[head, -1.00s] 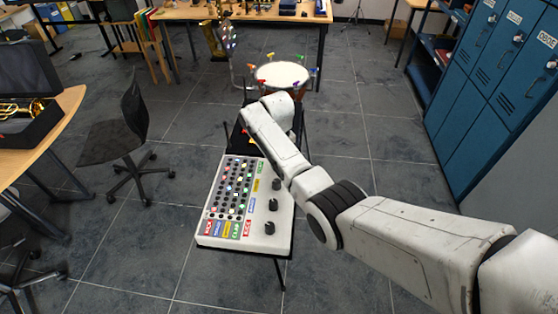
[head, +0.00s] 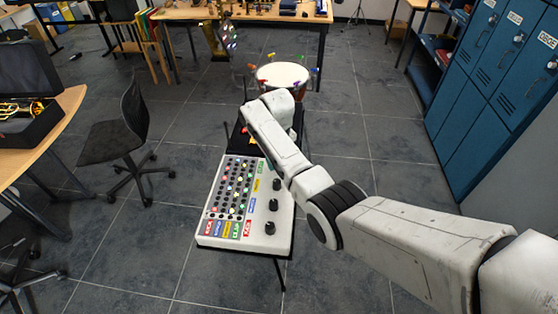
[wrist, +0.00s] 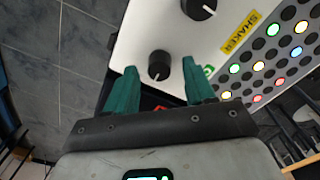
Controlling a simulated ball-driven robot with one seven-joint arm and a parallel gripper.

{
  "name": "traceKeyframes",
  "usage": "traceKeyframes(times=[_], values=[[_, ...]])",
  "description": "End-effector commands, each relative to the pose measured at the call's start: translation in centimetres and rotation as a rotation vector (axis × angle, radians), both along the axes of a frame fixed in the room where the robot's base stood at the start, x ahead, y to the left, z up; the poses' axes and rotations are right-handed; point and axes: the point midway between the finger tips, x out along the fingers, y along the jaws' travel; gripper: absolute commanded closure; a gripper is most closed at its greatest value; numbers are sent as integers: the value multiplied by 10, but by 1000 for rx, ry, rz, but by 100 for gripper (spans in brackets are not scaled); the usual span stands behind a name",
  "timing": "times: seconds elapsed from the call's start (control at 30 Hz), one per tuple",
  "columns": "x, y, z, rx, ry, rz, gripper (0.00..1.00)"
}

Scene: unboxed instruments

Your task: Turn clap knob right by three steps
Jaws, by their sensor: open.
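A white drum machine (head: 205,232) with coloured labels and black knobs stands on a dark stand. In the wrist view the clap knob (wrist: 159,65), black with a small white mark at its lower edge, sits between my gripper's fingertips. The green clap label (wrist: 208,70) is partly covered by the right finger. My gripper (wrist: 159,72) is open, one teal finger on each side of the knob, with gaps showing. In the head view my arm hides the gripper and the clap knob; the green label (head: 262,169) shows beside it.
The shaker knob (wrist: 198,8) is close by, beside its yellow label (wrist: 240,32). Rows of lit pads (head: 232,188) fill the panel's left part. A timpani (head: 283,75) stands behind, a chair (head: 118,140) to the left, blue lockers (head: 490,75) to the right.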

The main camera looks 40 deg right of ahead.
Motion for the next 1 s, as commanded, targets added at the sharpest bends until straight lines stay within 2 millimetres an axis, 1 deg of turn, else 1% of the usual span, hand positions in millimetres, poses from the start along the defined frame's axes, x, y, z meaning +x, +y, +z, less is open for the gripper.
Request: traceKeyframes(times=[0.17, 0.3, 0.4, 0.5, 0.6, 0.7, 1.0], values=[[1, 1, 30, -2, -5, 0, 46], [2, 1, 57, -2, -6, 0, 46], [2, 2, 75, -1, -6, 0, 46], [2, 3, 87, -1, -4, 0, 46], [2, 3, 96, -1, -3, 1, 46], [1, 3, 100, 0, -1, 0, 46], [1, 3, 101, 0, -1, 0, 46]])
